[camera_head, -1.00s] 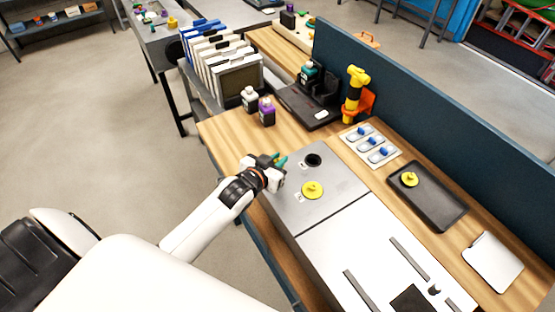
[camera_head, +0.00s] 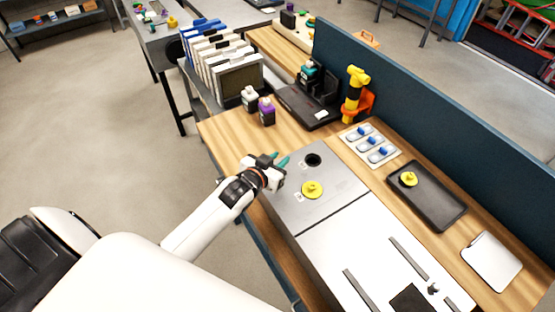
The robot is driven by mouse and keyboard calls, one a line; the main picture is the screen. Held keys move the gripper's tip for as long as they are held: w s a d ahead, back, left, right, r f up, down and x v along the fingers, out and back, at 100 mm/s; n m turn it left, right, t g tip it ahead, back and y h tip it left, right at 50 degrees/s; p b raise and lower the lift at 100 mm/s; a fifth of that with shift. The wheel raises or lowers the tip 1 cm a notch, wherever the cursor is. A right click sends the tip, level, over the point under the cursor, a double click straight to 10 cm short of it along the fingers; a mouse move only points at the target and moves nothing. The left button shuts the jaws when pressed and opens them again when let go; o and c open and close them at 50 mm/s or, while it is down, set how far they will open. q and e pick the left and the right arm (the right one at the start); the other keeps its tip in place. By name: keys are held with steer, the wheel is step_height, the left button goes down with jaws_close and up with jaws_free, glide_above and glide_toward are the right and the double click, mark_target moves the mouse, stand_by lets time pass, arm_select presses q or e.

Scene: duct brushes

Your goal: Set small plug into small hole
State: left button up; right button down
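One yellow plug (camera_head: 408,179) lies on the black tray (camera_head: 428,205) at the right. Another yellow plug (camera_head: 312,189) sits on the grey metal top (camera_head: 335,182); whether it is seated in a hole there is hidden beneath its flange. An open dark round hole (camera_head: 312,160) shows behind it, with a small label beside it. My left gripper (camera_head: 279,160) is at the left edge of the grey top, left of the open hole. Its teal fingertips look apart, with nothing seen between them. My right gripper is not in view.
A white panel (camera_head: 365,262) with dark slots adjoins the grey top. A blue partition (camera_head: 430,100) closes the bench's far side.

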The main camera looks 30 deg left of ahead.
arm_select(q)
steer(key=shift+s+r+p, duration=0.25)
steer(key=shift+s+p, duration=0.15)
steer(key=shift+p+v, duration=1.65)
steer(key=shift+v, duration=0.75)
steer(key=shift+s, duration=0.3)
steer(key=v, duration=0.4)
steer(key=shift+s+r, duration=0.15)
steer(key=shift+s, duration=0.2)
steer(key=shift+s, duration=0.1)
